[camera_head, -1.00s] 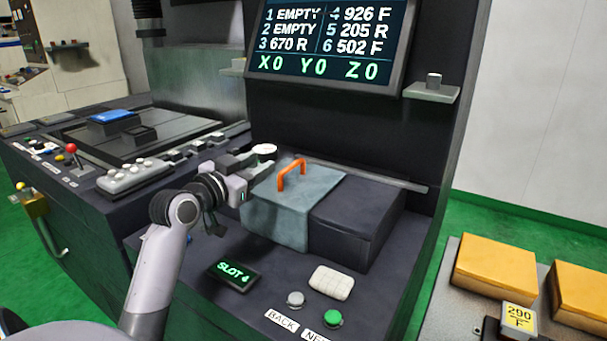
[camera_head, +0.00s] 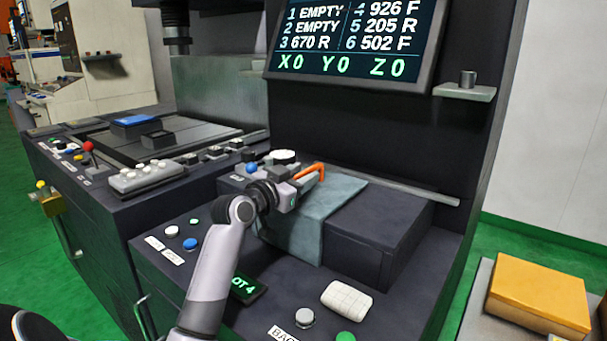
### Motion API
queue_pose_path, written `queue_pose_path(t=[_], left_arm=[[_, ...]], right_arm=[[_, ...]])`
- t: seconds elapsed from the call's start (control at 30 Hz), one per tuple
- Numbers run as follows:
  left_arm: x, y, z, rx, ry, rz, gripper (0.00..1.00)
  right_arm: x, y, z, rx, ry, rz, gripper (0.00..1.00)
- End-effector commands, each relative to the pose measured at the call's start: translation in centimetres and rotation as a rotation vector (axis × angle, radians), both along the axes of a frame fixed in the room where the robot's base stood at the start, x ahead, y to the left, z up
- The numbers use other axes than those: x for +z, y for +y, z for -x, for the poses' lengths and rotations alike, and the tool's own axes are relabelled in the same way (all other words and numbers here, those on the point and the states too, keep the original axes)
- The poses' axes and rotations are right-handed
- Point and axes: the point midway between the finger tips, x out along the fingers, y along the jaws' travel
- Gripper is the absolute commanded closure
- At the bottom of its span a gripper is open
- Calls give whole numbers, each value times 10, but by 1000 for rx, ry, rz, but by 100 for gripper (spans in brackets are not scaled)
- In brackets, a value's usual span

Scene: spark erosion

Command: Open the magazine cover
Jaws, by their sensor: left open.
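The magazine cover (camera_head: 336,202) is a grey-blue lid with an orange handle (camera_head: 312,171). It lies over the left part of the dark magazine box (camera_head: 385,230) on the machine's front ledge. My left gripper (camera_head: 300,186) is at the near left side of the handle, its jaws open, overlapping the handle's lower left end in the head view. Whether it touches the handle I cannot tell. The gripper and wrist hide part of the cover's left side. My right gripper is not in view.
A slot display (camera_head: 244,288), a white pad (camera_head: 346,299), a grey button (camera_head: 305,317) and a green button (camera_head: 346,337) sit in front of the box. A screen (camera_head: 350,38) stands above. A bracket shelf (camera_head: 464,92) juts out at the right. An orange block (camera_head: 540,291) lies at far right.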

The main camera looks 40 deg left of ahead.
Motion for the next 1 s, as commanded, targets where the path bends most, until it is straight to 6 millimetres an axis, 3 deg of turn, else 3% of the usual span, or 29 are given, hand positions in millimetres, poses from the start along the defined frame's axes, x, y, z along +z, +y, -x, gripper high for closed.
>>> queue_pose_path(t=[0.43,0.57,0.83,1.0], left_arm=[[0,1,-9,0,0,-1,60],[0,1,-9,0,0,0,100],[1,-1,-9,2,0,-2,100],[2,-15,-10,-2,2,-2,100]], right_arm=[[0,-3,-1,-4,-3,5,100],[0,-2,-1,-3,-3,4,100],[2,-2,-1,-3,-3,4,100],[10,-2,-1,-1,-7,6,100]])
